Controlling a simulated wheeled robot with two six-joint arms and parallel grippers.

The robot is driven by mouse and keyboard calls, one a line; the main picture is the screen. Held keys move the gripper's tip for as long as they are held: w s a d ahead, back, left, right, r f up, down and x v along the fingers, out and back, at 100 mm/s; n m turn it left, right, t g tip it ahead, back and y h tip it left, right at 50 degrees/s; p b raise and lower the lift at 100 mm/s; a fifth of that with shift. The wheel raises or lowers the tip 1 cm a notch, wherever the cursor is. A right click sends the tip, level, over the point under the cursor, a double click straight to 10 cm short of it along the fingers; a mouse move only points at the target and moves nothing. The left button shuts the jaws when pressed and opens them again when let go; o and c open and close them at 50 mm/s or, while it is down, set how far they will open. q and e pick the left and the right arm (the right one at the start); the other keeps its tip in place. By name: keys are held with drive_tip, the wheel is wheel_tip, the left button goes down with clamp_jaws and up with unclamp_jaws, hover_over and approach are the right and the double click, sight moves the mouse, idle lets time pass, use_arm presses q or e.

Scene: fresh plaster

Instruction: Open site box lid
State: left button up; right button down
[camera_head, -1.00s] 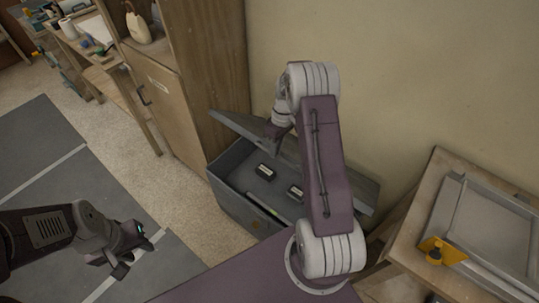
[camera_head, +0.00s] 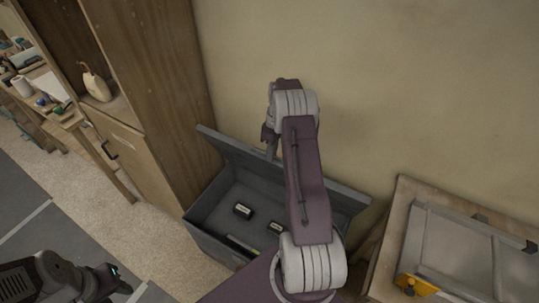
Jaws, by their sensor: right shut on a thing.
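The grey site box (camera_head: 207,243) stands on the floor against the wall, beside the wooden cabinet. Its lid (camera_head: 236,152) is raised and tilts up at the back, so the inside shows. My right gripper (camera_head: 269,152) is at the lid's upper edge and is shut on the lid. My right arm hides the right-middle part of the box and lid. My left gripper (camera_head: 115,283) is low at the left, away from the box, and its finger opening is not clear.
Inside the box lie two small dark blocks (camera_head: 243,211) and a long item with a green part (camera_head: 240,245). The wooden cabinet (camera_head: 150,100) stands close on the left. A wooden table (camera_head: 385,262) with a grey frame and yellow tool is at the right.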

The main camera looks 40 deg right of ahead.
drive_tip(key=shift+f, duration=0.2)
drive_tip(key=c, duration=1.7)
unclamp_jaws()
drive_tip(key=shift+o, duration=1.2)
drive_tip(key=shift+w+d+f, duration=0.1)
drive_tip(key=shift+w+d, duration=0.05)
drive_tip(key=shift+d, duration=0.05)
drive_tip(key=shift+a, duration=0.1)
